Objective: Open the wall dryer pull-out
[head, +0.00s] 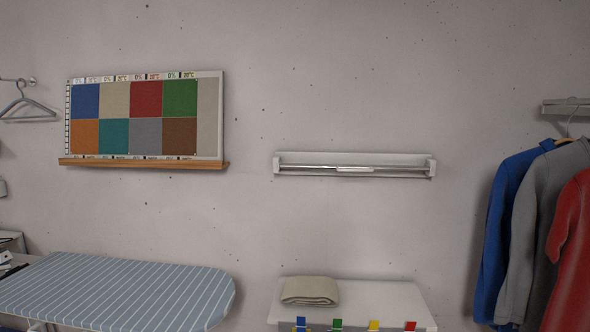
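The wall dryer (300,158) is a white, shallow bar unit fixed to the concrete wall, right of centre in the head view. Its thin metal rails lie close against the white housing, between two white end brackets. A small pale handle piece (355,169) sits at the middle of the front rail. The pull-out looks pushed in against the wall. My gripper is not in view.
A striped ironing board (120,290) stands at lower left. A white cabinet top (385,297) with a folded beige cloth (310,290) and coloured tabs sits below the dryer. Garments (540,230) hang at right. A colour chart board (145,118) hangs at left.

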